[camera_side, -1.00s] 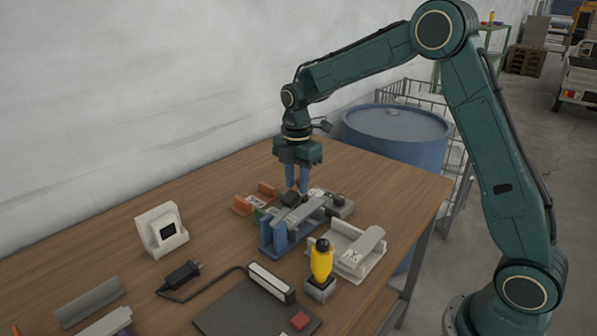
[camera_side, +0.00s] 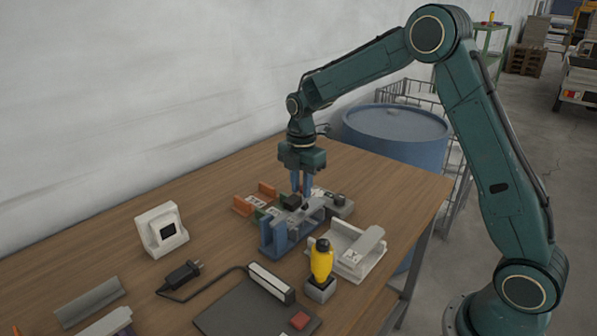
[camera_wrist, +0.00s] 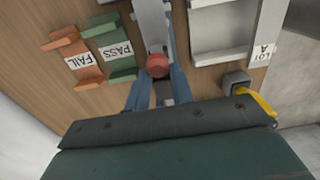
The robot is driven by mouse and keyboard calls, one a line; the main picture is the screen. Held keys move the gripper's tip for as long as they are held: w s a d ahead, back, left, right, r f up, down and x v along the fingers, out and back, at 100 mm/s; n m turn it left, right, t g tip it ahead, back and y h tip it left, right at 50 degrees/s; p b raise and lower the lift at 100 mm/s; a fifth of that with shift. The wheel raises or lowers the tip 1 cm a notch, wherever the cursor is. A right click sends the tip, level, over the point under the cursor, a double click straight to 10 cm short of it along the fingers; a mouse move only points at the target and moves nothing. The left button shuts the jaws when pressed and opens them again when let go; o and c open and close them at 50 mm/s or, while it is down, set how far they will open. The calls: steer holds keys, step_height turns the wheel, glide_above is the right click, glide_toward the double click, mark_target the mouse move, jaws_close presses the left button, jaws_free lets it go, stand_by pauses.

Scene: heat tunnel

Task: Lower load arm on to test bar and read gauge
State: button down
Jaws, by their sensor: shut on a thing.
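My gripper (camera_side: 300,193) points down at the far end of the blue test stand (camera_side: 273,238). Its blue fingers are shut on the grey load arm (camera_side: 312,211), which lies along the top of the stand. A black block (camera_side: 291,201) sits beside the fingers. I cannot make out the test bar or whether the arm touches it. A white gauge box (camera_side: 160,228) with a dark screen stands to the left; no reading is legible.
Orange FAIL (camera_wrist: 82,67) and green PASS (camera_wrist: 112,52) trays lie beside the stand. A white tray (camera_side: 349,262) is to its right, and a yellow-handled tool (camera_side: 321,260) stands in front. A dark plate (camera_side: 240,312) and cable lie nearer.

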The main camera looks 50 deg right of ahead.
steer(key=shift+d+f, duration=0.55)
steer(key=shift+d, duration=0.05)
steer(key=shift+s+d+f, duration=0.1)
steer(key=shift+d+f, duration=0.05)
steer(key=shift+f, duration=0.45)
steer(key=shift+d+f, duration=0.15)
steer(key=shift+f, duration=0.4)
steer(key=shift+c, duration=1.8)
jaws_free()
steer(key=shift+a+r, duration=0.1)
steer(key=shift+r, duration=0.05)
steer(key=shift+r, duration=0.1)
steer(key=shift+r, duration=3.4)
